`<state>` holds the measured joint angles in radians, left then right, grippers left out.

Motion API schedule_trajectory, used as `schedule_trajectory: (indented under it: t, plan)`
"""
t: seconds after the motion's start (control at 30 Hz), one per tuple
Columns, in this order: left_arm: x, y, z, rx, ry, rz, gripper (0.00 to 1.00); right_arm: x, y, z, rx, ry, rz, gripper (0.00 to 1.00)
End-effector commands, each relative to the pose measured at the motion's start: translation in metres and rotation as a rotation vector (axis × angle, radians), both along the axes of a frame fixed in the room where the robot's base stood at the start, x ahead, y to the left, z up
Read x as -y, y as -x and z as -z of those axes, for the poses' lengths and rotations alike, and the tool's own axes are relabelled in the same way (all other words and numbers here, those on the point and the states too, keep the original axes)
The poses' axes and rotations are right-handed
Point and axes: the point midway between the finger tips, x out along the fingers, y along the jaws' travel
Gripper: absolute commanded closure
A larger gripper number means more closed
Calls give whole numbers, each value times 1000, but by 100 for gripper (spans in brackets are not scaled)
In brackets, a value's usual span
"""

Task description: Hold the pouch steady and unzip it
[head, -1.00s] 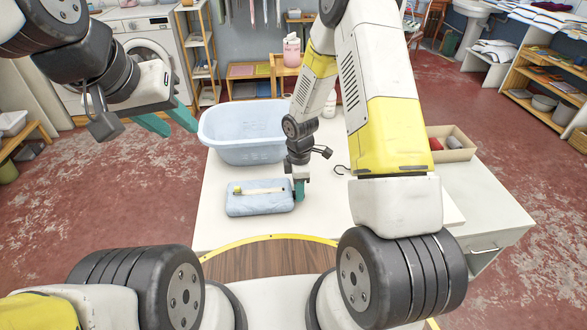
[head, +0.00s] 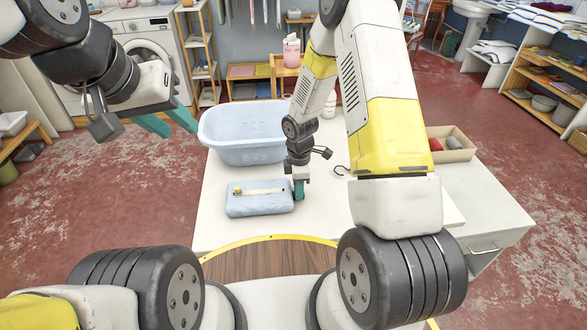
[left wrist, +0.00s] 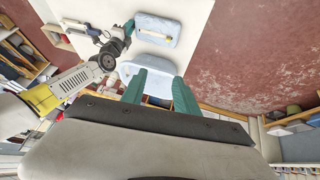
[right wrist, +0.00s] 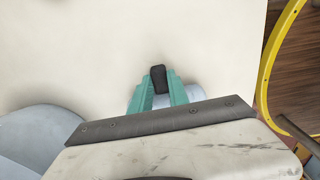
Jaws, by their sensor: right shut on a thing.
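The light blue pouch (head: 259,206) lies flat on the white table, with a pale zipper strip (head: 265,191) along its top and a small yellow piece (head: 237,190) at the strip's left end. My right gripper (head: 299,190) is at the pouch's right end. In the right wrist view, its teal fingers (right wrist: 158,92) are shut on a dark tab (right wrist: 158,76), with part of the pouch showing between them. My left gripper (head: 168,120) is open and empty, raised left of the table; the pouch (left wrist: 150,38) also shows in the left wrist view.
A light blue basin (head: 245,150) stands on the table behind the pouch. A box with a red item (head: 455,143) stands further right. The table in front of the pouch is clear.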

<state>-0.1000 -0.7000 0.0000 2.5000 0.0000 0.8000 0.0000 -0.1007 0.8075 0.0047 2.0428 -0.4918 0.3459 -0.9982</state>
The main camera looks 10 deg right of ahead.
Motion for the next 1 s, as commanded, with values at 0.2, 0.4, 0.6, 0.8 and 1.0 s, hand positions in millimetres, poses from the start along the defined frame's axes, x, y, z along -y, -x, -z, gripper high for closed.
schedule_trajectory:
  t: [0.2, 0.4, 0.6, 0.8, 1.0]
  plan:
    - [0, 0, 0, 0, 0, 0, 64, 0, 0, 0, 0, 0, 0, 100]
    - [0, -2, 0, -2, -6, 6, 65, 0, 0, 0, 0, 0, 0, 100]
    - [-1, -23, 8, -35, -91, 117, 65, 0, 0, 0, 0, 0, 0, 100]
    - [-2, -66, 34, -99, -226, 371, 65, 0, 0, 0, 0, 0, 0, 100]
    - [-3, -109, 72, -145, -304, 657, 65, 0, 0, 0, 0, 0, 0, 100]
